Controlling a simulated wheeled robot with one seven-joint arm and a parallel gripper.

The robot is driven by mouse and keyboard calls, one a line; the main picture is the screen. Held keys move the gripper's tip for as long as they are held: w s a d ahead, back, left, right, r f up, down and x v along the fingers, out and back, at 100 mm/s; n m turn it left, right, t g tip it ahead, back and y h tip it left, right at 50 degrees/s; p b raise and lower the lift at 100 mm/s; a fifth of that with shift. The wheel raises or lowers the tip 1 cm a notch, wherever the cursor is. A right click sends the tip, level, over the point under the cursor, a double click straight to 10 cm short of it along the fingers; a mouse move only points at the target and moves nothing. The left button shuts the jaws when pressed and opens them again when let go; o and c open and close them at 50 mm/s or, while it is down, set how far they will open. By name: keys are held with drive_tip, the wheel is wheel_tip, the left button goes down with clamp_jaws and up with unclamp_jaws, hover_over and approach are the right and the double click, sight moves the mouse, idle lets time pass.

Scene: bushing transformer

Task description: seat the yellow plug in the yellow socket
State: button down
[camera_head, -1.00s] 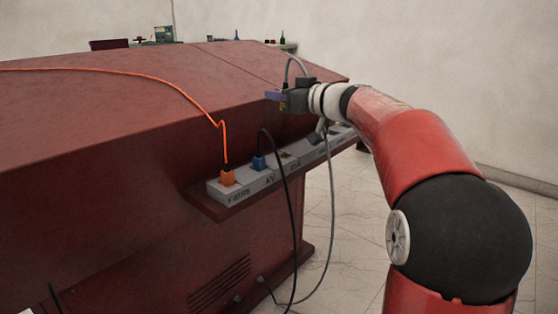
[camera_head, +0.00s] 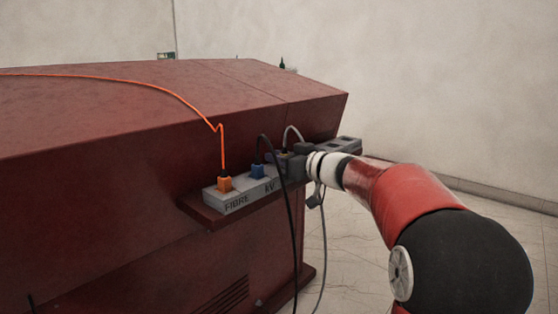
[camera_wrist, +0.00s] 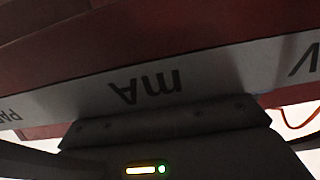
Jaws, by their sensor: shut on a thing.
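My gripper (camera_head: 290,162) is at the socket strip (camera_head: 240,198), just right of the blue plug. It is shut on a plug with a grey cable (camera_head: 291,129) arching up from it. The plug is mostly hidden by the gripper, so its yellow colour does not show. The yellow socket is hidden behind my gripper and wrist. I cannot tell whether the plug touches it or has entered it. In the wrist view, the strip's face (camera_wrist: 215,75) shows an upside-down "mA" label right in front of the dark gripper body (camera_wrist: 175,140).
An orange plug (camera_head: 224,184) with an orange cable stands at FIBRE. A blue plug (camera_head: 257,171) with a black cable stands at kV, close beside my gripper. The red cabinet (camera_head: 130,180) rises behind the strip. Open floor lies to the right.

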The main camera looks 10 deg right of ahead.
drive_tip(key=c, duration=1.3)
unclamp_jaws()
drive_tip(key=shift+f, duration=0.1)
